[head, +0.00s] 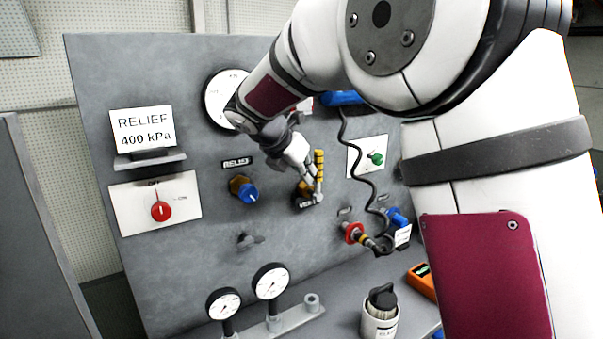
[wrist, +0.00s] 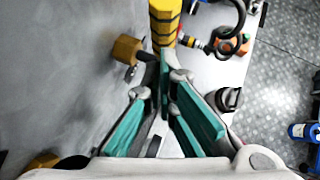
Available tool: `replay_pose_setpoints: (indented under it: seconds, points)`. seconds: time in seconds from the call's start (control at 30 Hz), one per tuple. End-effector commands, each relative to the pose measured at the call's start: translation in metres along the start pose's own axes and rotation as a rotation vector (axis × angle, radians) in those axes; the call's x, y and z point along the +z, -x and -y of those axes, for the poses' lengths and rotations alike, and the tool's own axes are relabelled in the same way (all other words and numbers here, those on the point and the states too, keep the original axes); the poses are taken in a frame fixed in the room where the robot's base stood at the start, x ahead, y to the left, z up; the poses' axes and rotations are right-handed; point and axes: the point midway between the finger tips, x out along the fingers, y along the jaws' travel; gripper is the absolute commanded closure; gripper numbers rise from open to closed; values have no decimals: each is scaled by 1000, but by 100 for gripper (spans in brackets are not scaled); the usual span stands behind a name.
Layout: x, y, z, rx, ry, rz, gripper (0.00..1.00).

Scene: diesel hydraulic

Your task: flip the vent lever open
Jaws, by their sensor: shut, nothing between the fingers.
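The vent lever (head: 319,160) is a yellow-and-black striped handle standing up from a yellow valve body with a dark label (head: 307,201) on the grey panel. In the wrist view, the striped handle (wrist: 164,20) is at the top centre, just beyond the fingertips, and the yellow valve body (wrist: 127,49) is to its left. My gripper (head: 312,176) is close beside the lever in the head view, partly overlapping it. In the wrist view, my gripper (wrist: 165,72) has its fingertips together and empty. I cannot tell whether they touch the lever.
A blue relief knob (head: 248,193) is left of the lever. A red switch (head: 160,211) is farther left, under a "RELIEF 400 kPa" card (head: 143,128). A hose coupling (head: 354,233) and black cable hang at right. Gauges (head: 271,281) and a canister (head: 380,318) stand below.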

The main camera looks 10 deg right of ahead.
Motion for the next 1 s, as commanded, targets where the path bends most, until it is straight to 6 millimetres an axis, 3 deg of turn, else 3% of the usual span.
replay_pose_setpoints:
  seconds: [1.0]
  points:
    - [14,-4,6,36,-41,-128,100]
